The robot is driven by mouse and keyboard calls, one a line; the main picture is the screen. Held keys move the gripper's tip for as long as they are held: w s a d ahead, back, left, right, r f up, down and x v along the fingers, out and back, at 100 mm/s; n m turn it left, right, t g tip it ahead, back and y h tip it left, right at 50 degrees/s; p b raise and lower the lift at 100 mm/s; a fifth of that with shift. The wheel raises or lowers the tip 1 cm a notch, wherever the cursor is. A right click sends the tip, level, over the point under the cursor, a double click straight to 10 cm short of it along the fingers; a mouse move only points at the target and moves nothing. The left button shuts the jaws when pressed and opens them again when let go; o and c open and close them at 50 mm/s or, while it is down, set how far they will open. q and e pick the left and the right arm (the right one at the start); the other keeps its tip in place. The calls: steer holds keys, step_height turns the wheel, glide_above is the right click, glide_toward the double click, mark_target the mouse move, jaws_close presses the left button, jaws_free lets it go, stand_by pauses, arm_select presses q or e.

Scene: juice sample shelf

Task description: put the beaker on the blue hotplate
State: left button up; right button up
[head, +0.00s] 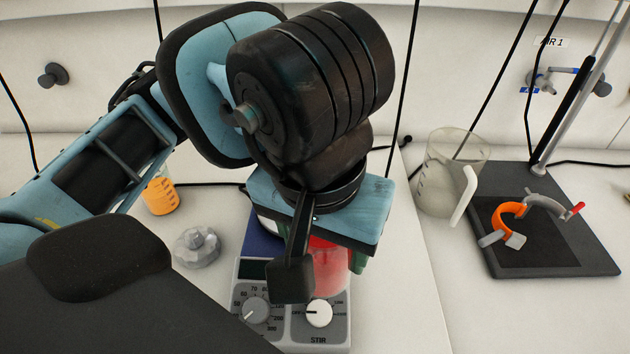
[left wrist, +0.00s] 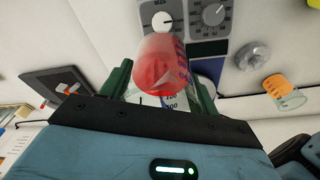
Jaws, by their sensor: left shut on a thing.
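The beaker (head: 328,270), clear with red liquid, is held in my left gripper (head: 326,254). The left wrist view shows the beaker (left wrist: 165,68) between the green fingers of the gripper (left wrist: 163,92), which are shut on it. The hotplate has a blue body (head: 258,243) and a grey front panel with two dials. In the head view the beaker overlaps the panel beside the dials; its height above it is hard to tell. My wrist hides much of the hotplate's top. The left wrist view shows part of its blue body (left wrist: 207,48). My right gripper is not in view.
A small beaker of orange liquid (head: 160,196) and a grey faceted object (head: 198,247) stand left of the hotplate. A large clear jug (head: 438,178) stands to the right, beside a dark stand base (head: 590,255) with an orange clamp (head: 506,214). Cables run along the back.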

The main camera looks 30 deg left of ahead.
arm_select(q)
steer(key=shift+w+r, duration=0.1)
steer(key=shift+a, duration=0.15)
steer(key=w+a, duration=0.3)
steer(key=w+a+f, duration=0.1)
steer(key=w+a, duration=0.5)
steer(key=a, duration=0.1)
steer(key=shift+w+a+f, duration=0.1)
steer(key=shift+w+f, duration=0.05)
steer(key=shift+w, duration=0.05)
steer(key=shift+w+a, duration=0.25)
steer(key=shift+w, duration=0.05)
steer(key=shift+w+a, duration=0.25)
steer(key=shift+a, duration=0.05)
steer(key=shift+a+f, duration=0.1)
steer(key=shift+f, duration=1.65)
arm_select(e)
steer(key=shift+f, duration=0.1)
